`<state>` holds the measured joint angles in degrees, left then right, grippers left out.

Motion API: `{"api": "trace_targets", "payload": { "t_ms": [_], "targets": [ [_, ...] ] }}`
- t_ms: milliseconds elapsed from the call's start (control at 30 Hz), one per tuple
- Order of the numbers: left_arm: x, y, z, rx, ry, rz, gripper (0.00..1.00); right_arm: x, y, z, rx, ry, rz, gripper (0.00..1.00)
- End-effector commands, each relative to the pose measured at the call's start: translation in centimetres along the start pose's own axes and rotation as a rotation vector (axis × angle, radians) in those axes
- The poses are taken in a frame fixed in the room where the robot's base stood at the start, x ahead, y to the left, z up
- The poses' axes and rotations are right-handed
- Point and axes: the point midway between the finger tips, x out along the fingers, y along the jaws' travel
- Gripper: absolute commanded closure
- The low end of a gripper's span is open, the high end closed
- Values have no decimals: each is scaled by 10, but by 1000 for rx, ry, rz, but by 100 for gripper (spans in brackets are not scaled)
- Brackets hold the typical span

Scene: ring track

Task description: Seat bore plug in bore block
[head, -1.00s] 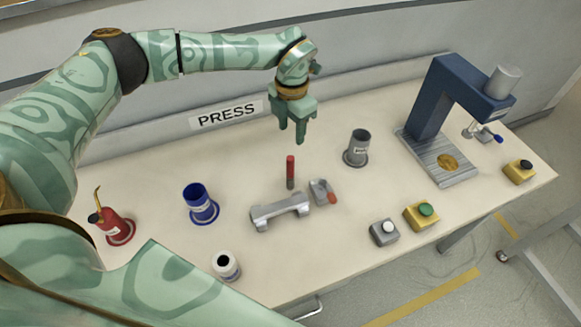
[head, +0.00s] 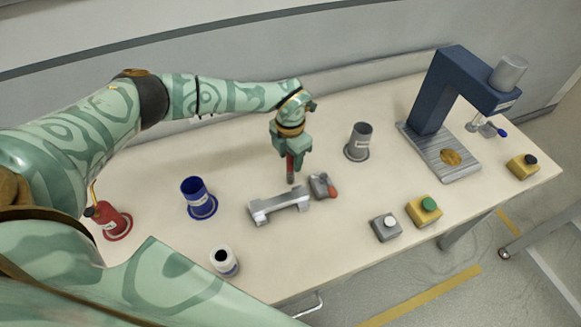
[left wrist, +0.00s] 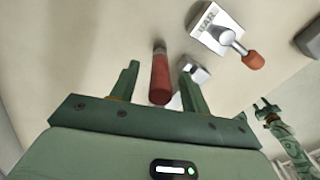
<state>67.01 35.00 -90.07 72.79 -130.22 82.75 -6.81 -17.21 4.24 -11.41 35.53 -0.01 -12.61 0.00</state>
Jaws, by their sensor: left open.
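A slim plug with a red handle and grey tip (head: 290,167) stands upright on the table, and I take it for the bore plug. It also shows in the left wrist view (left wrist: 160,78). My left gripper (head: 289,163) is open above the table, with its two fingers on either side of the red handle; it also shows in the left wrist view (left wrist: 159,72). I see gaps beside the handle there. I cannot tell which object is the bore block. A far green gripper (left wrist: 264,106), apparently my right, is small in the left wrist view.
A silver bracket (head: 280,205) and a small grey block with an orange-knobbed lever (head: 320,184) lie close by. Around them stand a grey cup (head: 360,140), blue cup (head: 197,197), white jar (head: 225,262), red oil can (head: 108,218), button boxes (head: 424,211) and blue press (head: 440,90).

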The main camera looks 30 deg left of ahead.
Motion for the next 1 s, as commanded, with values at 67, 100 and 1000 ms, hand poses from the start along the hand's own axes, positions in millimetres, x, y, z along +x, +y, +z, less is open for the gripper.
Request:
{"api": "trace_targets", "payload": {
  "t_ms": [67,100,1000],
  "targets": [
    [-1,0,0,0,0,0,59,0,0,0,0,1,0,58],
    [-1,0,0,0,0,0,70,0,0,0,0,1,0,58],
    [-83,-36,-14,7,-5,1,100,-22,7,-4,-5,7,10,58]
  ]
}}
